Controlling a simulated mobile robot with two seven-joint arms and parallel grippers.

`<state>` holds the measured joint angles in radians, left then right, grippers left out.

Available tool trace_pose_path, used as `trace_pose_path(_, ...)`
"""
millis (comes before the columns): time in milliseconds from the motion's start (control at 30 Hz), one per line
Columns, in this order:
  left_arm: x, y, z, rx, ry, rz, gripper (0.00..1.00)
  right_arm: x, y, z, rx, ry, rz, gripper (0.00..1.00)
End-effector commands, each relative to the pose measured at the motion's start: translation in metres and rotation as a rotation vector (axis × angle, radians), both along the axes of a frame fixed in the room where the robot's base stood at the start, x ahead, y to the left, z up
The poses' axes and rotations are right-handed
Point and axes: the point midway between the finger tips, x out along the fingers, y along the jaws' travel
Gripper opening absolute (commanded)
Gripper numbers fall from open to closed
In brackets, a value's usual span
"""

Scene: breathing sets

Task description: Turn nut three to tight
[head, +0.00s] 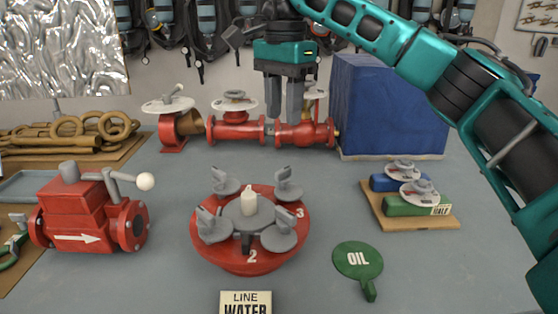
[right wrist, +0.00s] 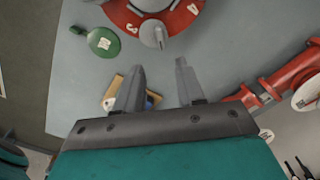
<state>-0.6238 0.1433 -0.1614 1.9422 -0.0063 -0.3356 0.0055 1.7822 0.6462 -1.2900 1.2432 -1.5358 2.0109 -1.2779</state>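A round red flange (head: 215,255) stands on the grey table with several grey wing nuts around a pale central post (head: 249,202). The numbers 2 and 3 show on its rim; the 3 is at the right, between the back right nut (head: 288,183) and the front right nut (head: 279,237), so I cannot tell which is nut three. In the right wrist view one nut (right wrist: 153,34) sits between the numbers 3 and 4. My right gripper (head: 284,112) is open and empty, above and behind the flange; it also shows in the wrist view (right wrist: 160,66). My left gripper is out of view.
A red valve block (head: 75,215) stands left and red pipe valves (head: 238,131) at the back. A blue box (head: 390,110) stands back right. A wooden board (head: 430,218) with valves and a green OIL tag (head: 358,261) lie right. A LINE WATER sign stands in front.

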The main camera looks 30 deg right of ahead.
Motion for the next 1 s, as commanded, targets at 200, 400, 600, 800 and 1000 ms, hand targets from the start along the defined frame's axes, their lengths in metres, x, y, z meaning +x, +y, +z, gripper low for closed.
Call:
trace_pose_path(200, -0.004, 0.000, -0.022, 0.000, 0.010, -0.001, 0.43, -0.001, 0.000, -0.051, 0.002, 0.005, 0.001, 0.38)
trace_pose_path(400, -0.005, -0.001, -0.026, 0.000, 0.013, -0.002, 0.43, -0.001, -0.001, -0.085, 0.000, 0.002, -0.001, 0.38)
trace_pose_path(600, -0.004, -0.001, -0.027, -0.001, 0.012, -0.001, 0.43, 0.000, 0.000, -0.107, 0.000, 0.001, -0.001, 0.38)
trace_pose_path(800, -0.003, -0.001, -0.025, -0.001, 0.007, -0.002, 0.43, 0.000, 0.000, -0.113, 0.001, -0.001, 0.000, 0.38)
trace_pose_path(1000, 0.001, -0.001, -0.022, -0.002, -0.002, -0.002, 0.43, 0.000, 0.000, -0.113, 0.001, -0.001, 0.000, 0.36)
